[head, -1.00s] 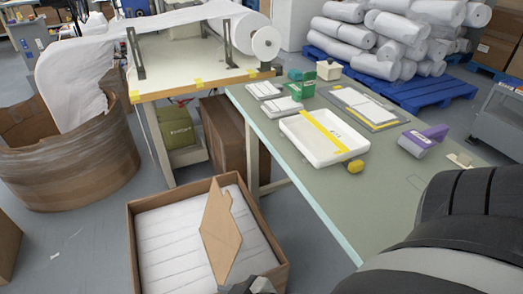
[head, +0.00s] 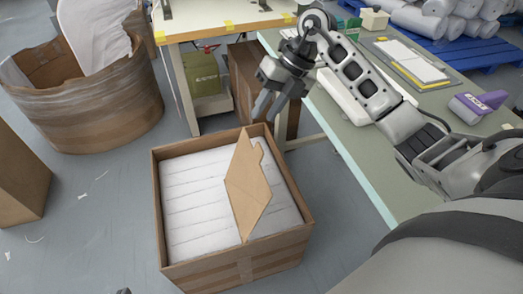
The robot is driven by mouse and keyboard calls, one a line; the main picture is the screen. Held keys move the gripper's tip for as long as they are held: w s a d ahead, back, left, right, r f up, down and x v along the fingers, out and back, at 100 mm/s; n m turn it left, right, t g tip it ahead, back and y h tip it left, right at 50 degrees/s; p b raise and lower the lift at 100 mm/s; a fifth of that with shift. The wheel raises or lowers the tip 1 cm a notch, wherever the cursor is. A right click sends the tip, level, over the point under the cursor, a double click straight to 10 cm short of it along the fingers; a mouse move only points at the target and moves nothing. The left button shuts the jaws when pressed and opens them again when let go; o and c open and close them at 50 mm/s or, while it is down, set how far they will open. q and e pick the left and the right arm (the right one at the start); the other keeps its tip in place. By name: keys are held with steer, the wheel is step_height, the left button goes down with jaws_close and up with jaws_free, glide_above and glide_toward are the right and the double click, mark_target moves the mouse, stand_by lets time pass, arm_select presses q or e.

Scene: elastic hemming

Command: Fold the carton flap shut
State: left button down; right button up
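The open carton (head: 238,271) stands on the floor, filled with flat, folded white goods (head: 195,205). Its brown flap (head: 250,185) stands up as a tilted, diamond-shaped panel over the right part of the goods. My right gripper (head: 264,117) hangs just above the carton's far edge, beyond the flap's top corner. Its two fingers point down, apart and empty, and I see no contact with the flap. A small dark tip (head: 123,291) at the bottom edge may belong to my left gripper; the rest is out of frame.
The green-topped table (head: 375,190) is to the right, with a white tray (head: 345,100) partly behind my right arm, and a purple-and-white dispenser (head: 478,105). A large round cardboard bin (head: 100,110) is at upper left.

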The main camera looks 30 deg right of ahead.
mark_target(261, 149)
steer(key=d+h, duration=0.2)
steer(key=d, duration=0.2)
steer(key=shift+m, duration=0.5)
steer(key=x, duration=1.5)
steer(key=shift+s+a+r+b, duration=0.1)
steer(key=shift+s+a+b, duration=0.1)
steer(key=shift+b, duration=0.15)
jaws_close()
